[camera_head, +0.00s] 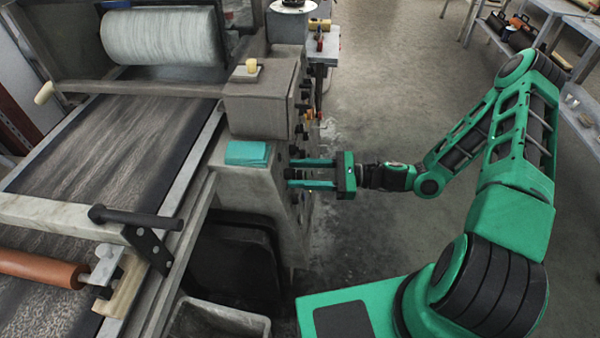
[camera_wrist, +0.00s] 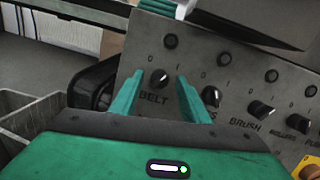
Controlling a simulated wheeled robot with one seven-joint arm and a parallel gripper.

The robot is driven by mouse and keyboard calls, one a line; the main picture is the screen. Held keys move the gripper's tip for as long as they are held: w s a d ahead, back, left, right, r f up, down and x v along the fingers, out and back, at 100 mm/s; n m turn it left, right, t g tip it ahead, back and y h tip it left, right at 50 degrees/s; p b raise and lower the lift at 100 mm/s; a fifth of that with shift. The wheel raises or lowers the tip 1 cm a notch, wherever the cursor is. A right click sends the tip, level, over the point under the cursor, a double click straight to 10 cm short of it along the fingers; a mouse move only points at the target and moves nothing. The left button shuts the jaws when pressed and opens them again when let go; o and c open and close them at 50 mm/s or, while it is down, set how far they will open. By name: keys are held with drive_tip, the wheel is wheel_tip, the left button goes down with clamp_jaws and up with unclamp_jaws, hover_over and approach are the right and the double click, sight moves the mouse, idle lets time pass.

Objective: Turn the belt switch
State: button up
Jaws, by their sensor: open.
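The belt switch (camera_wrist: 159,79) is a round black knob with a light pointer mark, set above the word BELT on a grey control panel (camera_wrist: 226,74). A 0 and a 1 are printed above it, and its pointer leans to the upper right. My gripper (camera_wrist: 155,90) is open, with one green finger on each side of the knob in the picture. I cannot tell whether the fingers touch it. In the head view my gripper (camera_head: 290,173) reaches the machine's right side, where the belt switch cannot be made out.
More knobs stand right of the belt switch, including one labelled BRUSH (camera_wrist: 261,109). A teal block (camera_head: 247,153) lies on the machine beside the conveyor belt (camera_head: 100,150). A grey bin (camera_head: 215,322) stands below. Floor on the right is open.

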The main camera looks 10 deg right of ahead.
drive_tip(key=c, duration=1.1)
drive_tip(key=shift+o, duration=0.2)
drive_tip(key=shift+n, duration=0.3)
drive_tip(key=n+g, duration=0.1)
drive_tip(key=n, duration=0.5)
drive_tip(key=n+g+h, duration=0.1)
drive_tip(key=n, duration=0.5)
drive_tip(key=shift+w+r, duration=0.1)
drive_tip(key=shift+r, duration=0.05)
drive_tip(key=shift+d+n+h, duration=0.1)
drive_tip(key=shift+n+h, duration=0.2)
drive_tip(key=o, duration=1.1)
drive_tip(key=shift+c, duration=0.2)
